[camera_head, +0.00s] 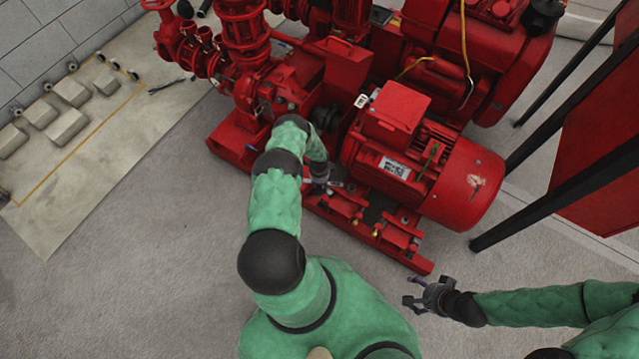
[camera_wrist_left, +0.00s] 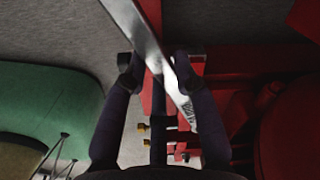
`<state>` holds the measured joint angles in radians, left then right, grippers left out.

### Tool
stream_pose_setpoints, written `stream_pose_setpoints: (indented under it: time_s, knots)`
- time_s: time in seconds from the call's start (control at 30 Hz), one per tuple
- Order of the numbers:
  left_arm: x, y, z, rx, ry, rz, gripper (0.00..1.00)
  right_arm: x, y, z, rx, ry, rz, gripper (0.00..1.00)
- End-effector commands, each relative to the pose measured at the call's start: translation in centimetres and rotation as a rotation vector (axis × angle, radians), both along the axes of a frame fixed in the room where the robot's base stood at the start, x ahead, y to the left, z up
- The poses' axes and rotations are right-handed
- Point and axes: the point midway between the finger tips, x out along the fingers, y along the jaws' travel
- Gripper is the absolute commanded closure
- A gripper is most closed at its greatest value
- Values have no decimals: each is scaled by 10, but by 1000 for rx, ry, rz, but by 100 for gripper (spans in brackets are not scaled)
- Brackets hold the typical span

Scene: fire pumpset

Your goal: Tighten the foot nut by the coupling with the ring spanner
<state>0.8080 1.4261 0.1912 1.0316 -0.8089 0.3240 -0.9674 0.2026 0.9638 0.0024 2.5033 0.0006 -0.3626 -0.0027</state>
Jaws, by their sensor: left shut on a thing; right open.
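My left gripper (camera_head: 322,184) is low beside the motor's near foot at its coupling end. In the left wrist view its two fingers (camera_wrist_left: 160,78) close around a flat silver spanner (camera_wrist_left: 150,38). The spanner crosses the fingers at a slant. Its upper end runs out of the wrist view, and I cannot tell whether a ring is seated on a nut. The foot nut by the coupling cannot be made out. The coupling area (camera_head: 326,118) is dark and partly behind my left arm. My right gripper (camera_head: 430,298) is open and empty above the floor, right of the base frame's near end.
The red motor (camera_head: 462,178) stands on a red base frame (camera_head: 416,262) with yellow-tipped fittings. Red pump pipework (camera_head: 240,40) fills the back. Dark posts (camera_head: 545,205) carry a red panel at right. Grey blocks (camera_head: 68,127) lie on a mat at left. The near floor is clear.

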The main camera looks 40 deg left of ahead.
Motion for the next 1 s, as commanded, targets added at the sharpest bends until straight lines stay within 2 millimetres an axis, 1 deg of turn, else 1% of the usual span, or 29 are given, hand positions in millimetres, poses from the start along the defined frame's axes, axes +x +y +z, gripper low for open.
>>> stream_pose_setpoints:
  time_s: [0.03,0.53,1.0]
  knots:
    - [1,0,4,1,-1,0,100,0,0,3,0,0,0,24]
    - [1,0,25,1,-1,-1,100,0,0,17,0,0,0,24]
    - [-1,-1,26,1,1,11,100,0,0,17,0,0,0,24]
